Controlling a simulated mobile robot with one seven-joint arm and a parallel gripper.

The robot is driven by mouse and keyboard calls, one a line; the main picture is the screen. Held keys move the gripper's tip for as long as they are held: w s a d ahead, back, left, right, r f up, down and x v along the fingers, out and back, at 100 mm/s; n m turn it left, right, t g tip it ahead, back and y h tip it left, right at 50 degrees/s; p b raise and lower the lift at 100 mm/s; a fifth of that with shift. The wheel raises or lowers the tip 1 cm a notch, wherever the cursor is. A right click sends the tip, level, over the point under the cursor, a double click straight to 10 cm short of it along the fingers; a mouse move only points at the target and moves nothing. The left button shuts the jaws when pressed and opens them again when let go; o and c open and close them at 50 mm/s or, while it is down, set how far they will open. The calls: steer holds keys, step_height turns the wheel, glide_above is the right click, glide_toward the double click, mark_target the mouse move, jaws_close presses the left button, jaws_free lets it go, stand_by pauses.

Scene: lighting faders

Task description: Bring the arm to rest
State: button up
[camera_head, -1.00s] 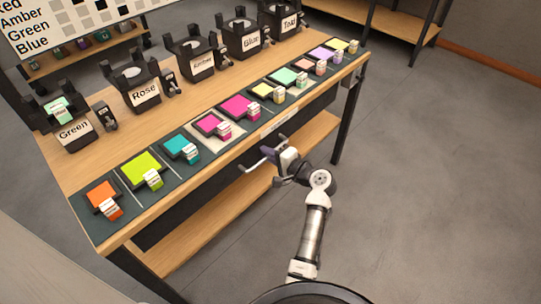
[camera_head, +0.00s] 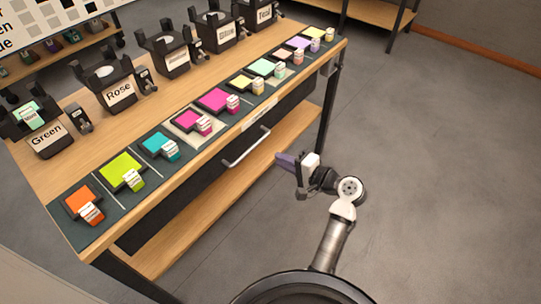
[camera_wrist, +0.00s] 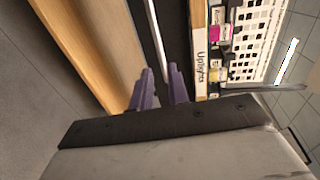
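My gripper (camera_head: 287,159) has purple fingers and hangs in free air off the front of the workbench, to the right of the drawer handle (camera_head: 246,146). It is apart from the handle. In the wrist view its two purple fingers (camera_wrist: 160,85) stand a little apart with nothing held between them. The handle's pale bar (camera_wrist: 155,35) shows beyond the fingertips. My arm is bent, with its elbow low over the floor.
The workbench (camera_head: 185,160) carries a row of coloured gel swatches and black lamp holders labelled Green, Rose and others. A dark drawer front (camera_head: 205,180) and a wooden lower shelf (camera_head: 165,248) lie below. The grey floor (camera_head: 430,170) on the right is clear.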

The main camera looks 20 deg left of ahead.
steer(key=shift+s+d+r, duration=0.1)
steer(key=shift+s+d, duration=0.1)
steer(key=shift+d, duration=0.3)
